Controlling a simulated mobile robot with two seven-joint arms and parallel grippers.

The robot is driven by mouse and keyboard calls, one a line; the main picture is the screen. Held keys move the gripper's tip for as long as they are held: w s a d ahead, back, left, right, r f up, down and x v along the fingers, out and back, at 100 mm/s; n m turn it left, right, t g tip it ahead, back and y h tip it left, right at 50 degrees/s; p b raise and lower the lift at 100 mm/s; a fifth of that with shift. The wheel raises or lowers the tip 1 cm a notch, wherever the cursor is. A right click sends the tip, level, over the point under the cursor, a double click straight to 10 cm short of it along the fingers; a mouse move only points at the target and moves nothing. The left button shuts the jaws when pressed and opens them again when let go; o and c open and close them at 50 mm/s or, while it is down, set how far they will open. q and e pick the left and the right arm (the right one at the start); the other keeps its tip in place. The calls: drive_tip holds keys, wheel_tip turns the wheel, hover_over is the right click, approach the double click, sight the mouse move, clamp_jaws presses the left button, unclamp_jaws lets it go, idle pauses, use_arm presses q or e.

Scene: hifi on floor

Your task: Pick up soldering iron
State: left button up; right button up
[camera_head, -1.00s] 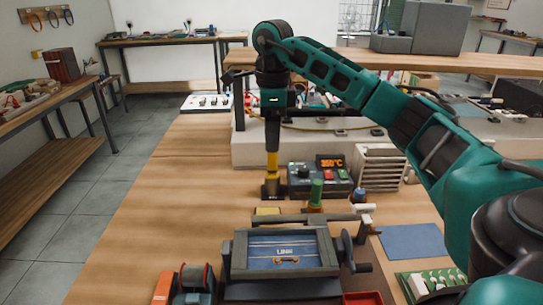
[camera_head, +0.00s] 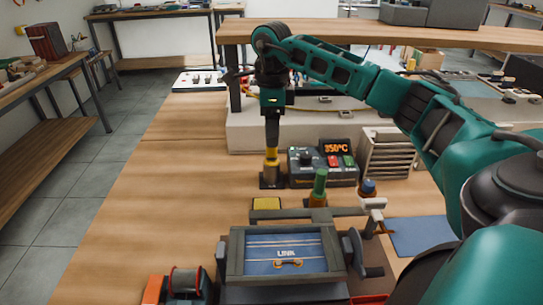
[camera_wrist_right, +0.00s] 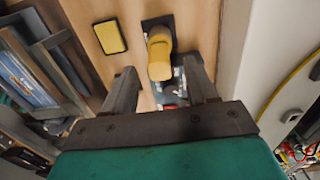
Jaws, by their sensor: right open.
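The soldering iron (camera_head: 271,155) has a yellow handle and stands upright in a dark-based holder on the bench. Its tip is hidden in the holder. My right gripper (camera_head: 272,143) points down directly above the handle. In the right wrist view, the yellow handle (camera_wrist_right: 159,58) lies just ahead of the gap between the open fingers of the right gripper (camera_wrist_right: 160,80), with nothing gripped. Whether a finger touches the handle cannot be told. My left gripper is not in view.
A soldering station (camera_head: 322,165) reading 350°C stands just right of the holder. A yellow sponge (camera_head: 267,203), a green-topped tool (camera_head: 319,186) and a vise (camera_head: 285,265) holding a blue board are nearer. A raised shelf (camera_head: 400,34) is behind. The bench's left side is clear.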

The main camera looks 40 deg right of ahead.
sight(272, 157)
wheel_tip(272, 157, down, 5)
drive_tip(key=shift+f, duration=0.4)
drive_tip(key=c, duration=1)
drive_tip(key=shift+r, duration=0.1)
